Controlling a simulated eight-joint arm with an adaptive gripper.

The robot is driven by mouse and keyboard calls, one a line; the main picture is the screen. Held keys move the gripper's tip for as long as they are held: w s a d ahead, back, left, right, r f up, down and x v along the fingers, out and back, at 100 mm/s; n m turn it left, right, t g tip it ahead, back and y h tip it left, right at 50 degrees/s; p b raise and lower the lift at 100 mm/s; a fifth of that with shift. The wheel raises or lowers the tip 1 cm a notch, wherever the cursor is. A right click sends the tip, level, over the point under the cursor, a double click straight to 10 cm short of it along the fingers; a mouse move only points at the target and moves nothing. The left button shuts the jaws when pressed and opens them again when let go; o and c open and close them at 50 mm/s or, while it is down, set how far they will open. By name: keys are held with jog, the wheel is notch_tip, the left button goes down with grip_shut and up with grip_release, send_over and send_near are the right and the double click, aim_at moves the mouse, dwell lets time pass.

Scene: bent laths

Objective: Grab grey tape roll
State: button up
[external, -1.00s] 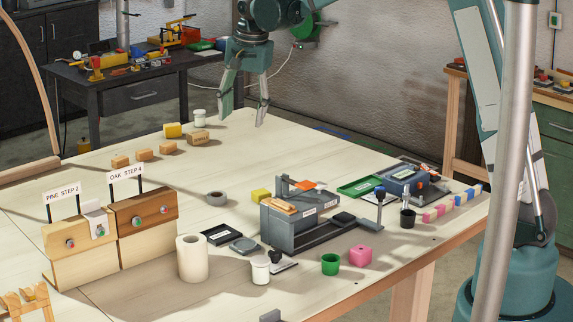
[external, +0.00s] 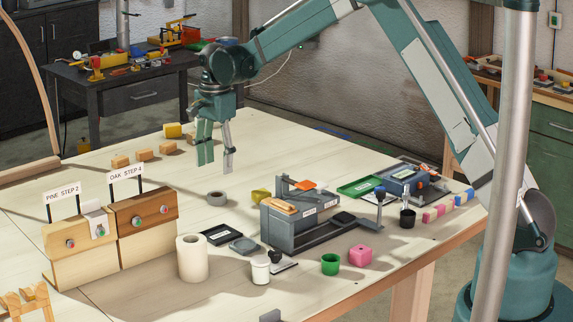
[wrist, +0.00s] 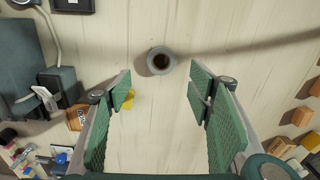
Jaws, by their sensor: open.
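The grey tape roll (external: 216,198) lies flat on the pale wooden table, right of the wooden step blocks. In the wrist view the roll (wrist: 161,61) is at the upper middle, its dark hole facing up. My gripper (external: 216,168) is open and empty, pointing down above the table and above the roll in the external picture. In the wrist view my gripper's green-padded fingers (wrist: 160,88) stand wide apart, and the roll shows just beyond the gap between their tips. Nothing hides the roll.
A yellow block (external: 260,196) and a grey machine (external: 292,228) stand right of the roll. A black tray (external: 221,235) lies in front. The oak block (external: 147,217) with its sign is to the left. Small wooden blocks (external: 143,154) sit behind. The table around the roll is clear.

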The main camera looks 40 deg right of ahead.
aim_at(217, 194)
jog(key=shift+w+f, duration=0.4)
jog(key=shift+f, duration=0.4)
jog(key=shift+f, duration=1.3)
jog(key=shift+s+d+f, duration=0.1)
jog(key=shift+f, duration=1.2)
jog(key=shift+s+f, duration=0.1)
jog(key=shift+f, duration=1.2)
jog(key=c, duration=1)
